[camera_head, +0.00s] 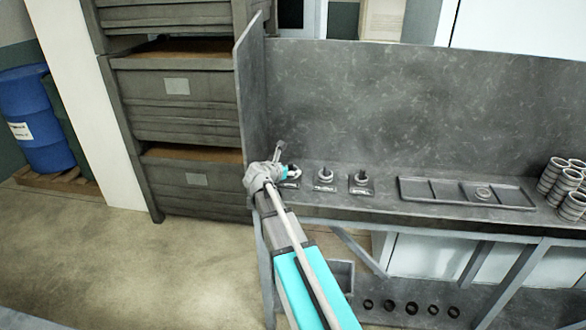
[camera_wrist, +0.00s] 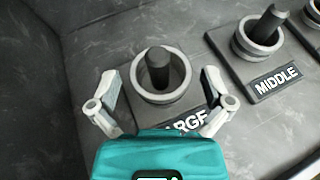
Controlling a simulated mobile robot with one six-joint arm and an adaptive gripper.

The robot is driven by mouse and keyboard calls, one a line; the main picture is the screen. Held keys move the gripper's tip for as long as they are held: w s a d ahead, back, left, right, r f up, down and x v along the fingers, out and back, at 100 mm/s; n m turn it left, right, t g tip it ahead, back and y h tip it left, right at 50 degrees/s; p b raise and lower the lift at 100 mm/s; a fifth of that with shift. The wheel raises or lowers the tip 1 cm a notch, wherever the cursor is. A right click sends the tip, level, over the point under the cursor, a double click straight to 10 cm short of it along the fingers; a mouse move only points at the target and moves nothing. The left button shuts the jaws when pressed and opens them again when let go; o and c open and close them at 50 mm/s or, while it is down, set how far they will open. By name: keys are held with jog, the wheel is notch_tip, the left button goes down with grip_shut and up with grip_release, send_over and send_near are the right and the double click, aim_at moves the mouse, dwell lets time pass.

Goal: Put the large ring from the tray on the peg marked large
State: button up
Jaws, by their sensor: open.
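The peg marked large (camera_wrist: 158,64) stands upright on its dark base in the wrist view; part of its label is hidden by my gripper. A grey large ring (camera_wrist: 163,97) is around this peg, low down near the base. My gripper (camera_wrist: 160,80) is open, with one finger on each side of the ring; I cannot tell whether they touch it. In the head view my gripper (camera_head: 284,160) is at the left end of the bench and hides much of this peg.
The middle peg (camera_wrist: 268,24) has a ring around it, right of the large one. Another peg (camera_head: 361,178) with a ring stands further right. Stacked rings (camera_head: 561,176) are at the bench's right end. A side panel (camera_head: 252,95) and back panel (camera_head: 400,100) rise close by.

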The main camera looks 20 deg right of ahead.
jog(key=p+v, duration=0.4)
jog(key=v, duration=0.7)
jog(key=shift+a+r, duration=0.1)
jog(key=shift+a, duration=0.1)
jog(key=shift+s, duration=0.1)
jog(key=shift+s+f+m, duration=0.25)
jog(key=shift+f+m, duration=0.05)
jog(key=shift+m, duration=0.2)
jog(key=s+a+f+m+g+y, duration=0.3)
jog(key=s+a+f+m+y, duration=0.2)
jog(key=s+m, duration=0.4)
jog(key=s+a+f+m+g+y, duration=0.4)
jog(key=s+a+f+m+y, duration=0.2)
jog(key=s+m, duration=0.4)
jog(key=a+m, duration=0.1)
jog(key=m, duration=0.3)
jog(key=shift+m+g, duration=0.3)
jog(key=shift+m, duration=0.1)
jog(key=shift+s+r, duration=0.1)
